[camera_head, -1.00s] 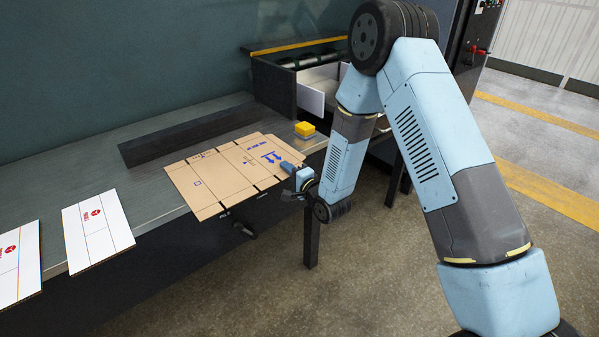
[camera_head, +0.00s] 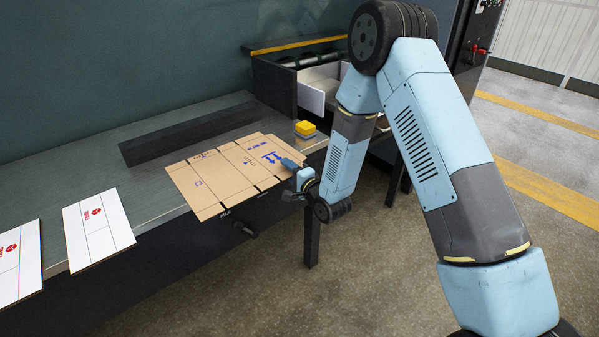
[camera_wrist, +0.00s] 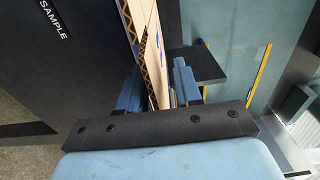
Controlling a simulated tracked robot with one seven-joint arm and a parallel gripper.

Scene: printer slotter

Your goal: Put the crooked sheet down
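The brown cardboard sheet (camera_head: 215,185) lies flat on the grey table, with blue print at its right end and its front edge over the table's front edge. My gripper (camera_head: 292,178) is at the sheet's right front corner, one finger above the sheet and one lower. In the wrist view, the blue fingers of my gripper (camera_wrist: 160,88) stand wide apart on either side of the sheet's corrugated edge (camera_wrist: 152,50). The gripper looks open around the edge. A gap shows on one side; contact on the other side is unclear.
A long black bar (camera_head: 190,135) lies behind the sheet. A yellow-topped block (camera_head: 305,129) stands just beyond its right end. White printed sheets (camera_head: 98,228) lie to the left. A machine infeed with rollers (camera_head: 310,62) is at the back right.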

